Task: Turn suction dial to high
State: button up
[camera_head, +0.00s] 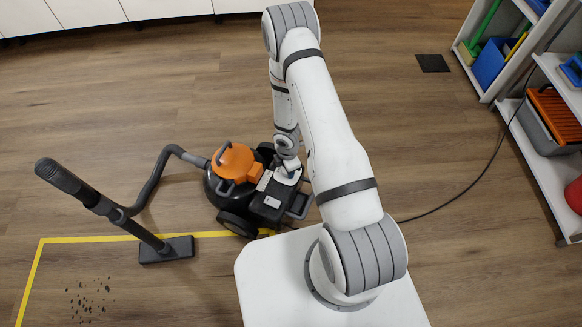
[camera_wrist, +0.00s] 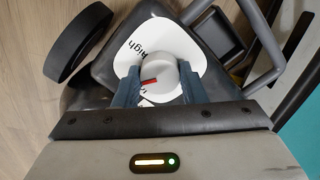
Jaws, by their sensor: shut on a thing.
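The suction dial (camera_wrist: 158,72) is a round, pale grey knob with a red pointer mark, set on a white label plate (camera_wrist: 185,30) on the vacuum cleaner. In the wrist view the red mark points left and slightly down. The printed word "High" shows on the plate above and left of the dial; other print is partly hidden. My gripper (camera_wrist: 160,88) is shut on the dial, with one blue-grey finger on each side. The black and orange vacuum (camera_head: 235,162) stands on the floor in the head view; there my gripper (camera_head: 288,172) reaches its top and hides the dial.
The hose and floor nozzle (camera_head: 166,249) stand left of the vacuum. Yellow tape (camera_head: 90,239) and dark debris (camera_head: 88,298) lie on the floor. A power cable (camera_head: 470,185) runs right, towards shelves (camera_head: 545,170). The floor at the upper left is clear.

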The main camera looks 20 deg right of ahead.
jog(key=m, duration=0.5)
jog(key=shift+m, duration=0.3)
jog(key=m, duration=0.5)
jog(key=shift+w+m, duration=0.1)
jog(key=shift+m, duration=0.3)
jog(key=o, duration=1)
notch_tip(320, 180, up, 8)
jog(key=p, duration=0.7)
jog(key=shift+f, duration=0.1)
